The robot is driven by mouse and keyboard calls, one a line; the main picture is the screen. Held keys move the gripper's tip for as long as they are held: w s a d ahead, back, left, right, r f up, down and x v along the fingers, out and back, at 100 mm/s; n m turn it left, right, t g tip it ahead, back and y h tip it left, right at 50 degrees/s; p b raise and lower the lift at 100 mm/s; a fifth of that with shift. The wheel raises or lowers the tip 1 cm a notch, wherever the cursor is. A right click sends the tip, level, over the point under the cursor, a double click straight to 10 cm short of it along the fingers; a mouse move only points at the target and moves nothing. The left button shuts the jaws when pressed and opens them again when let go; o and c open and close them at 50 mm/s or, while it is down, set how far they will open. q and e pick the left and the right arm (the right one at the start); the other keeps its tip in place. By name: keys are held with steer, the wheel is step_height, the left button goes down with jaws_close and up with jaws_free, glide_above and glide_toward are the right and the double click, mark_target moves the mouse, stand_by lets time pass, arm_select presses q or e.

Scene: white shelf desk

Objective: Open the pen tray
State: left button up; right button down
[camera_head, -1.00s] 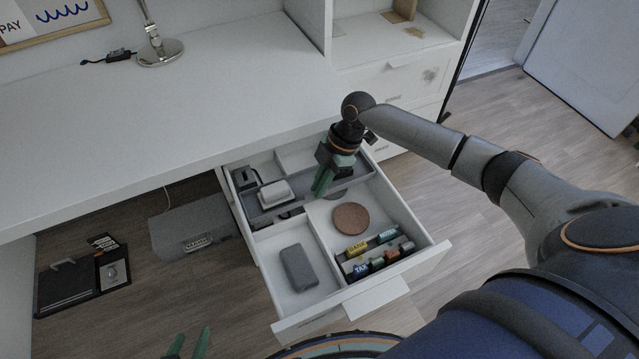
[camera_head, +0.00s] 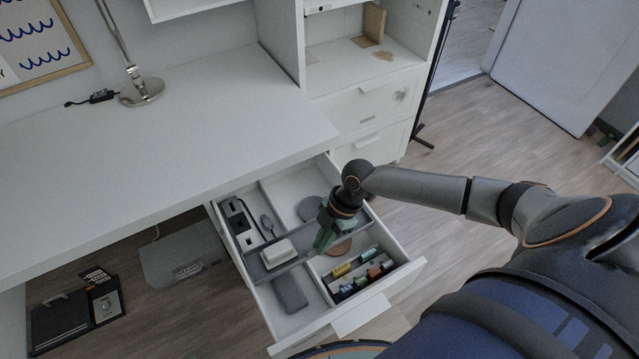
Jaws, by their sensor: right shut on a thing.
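The pen tray (camera_head: 291,264) is a grey tray lying across the open white drawer (camera_head: 402,273). It sits around the drawer's middle, over the front compartments, and partly covers the cork coaster (camera_head: 340,248) and the grey case (camera_head: 289,294). A white box (camera_head: 279,254) rests at its left end. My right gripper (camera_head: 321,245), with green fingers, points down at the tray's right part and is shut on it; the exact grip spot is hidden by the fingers. My left gripper is out of view.
Behind the tray, the drawer's back shows a dark organiser (camera_head: 239,218) and a grey round thing (camera_head: 311,208). The white desktop (camera_head: 210,120) above is mostly clear, with a lamp base (camera_head: 142,92).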

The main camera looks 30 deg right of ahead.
steer(key=c, duration=1)
jaws_free()
steer(key=shift+o, duration=0.2)
steer(key=p+v, duration=0.1)
steer(key=v, duration=1.1)
steer(key=shift+r, duration=0.3)
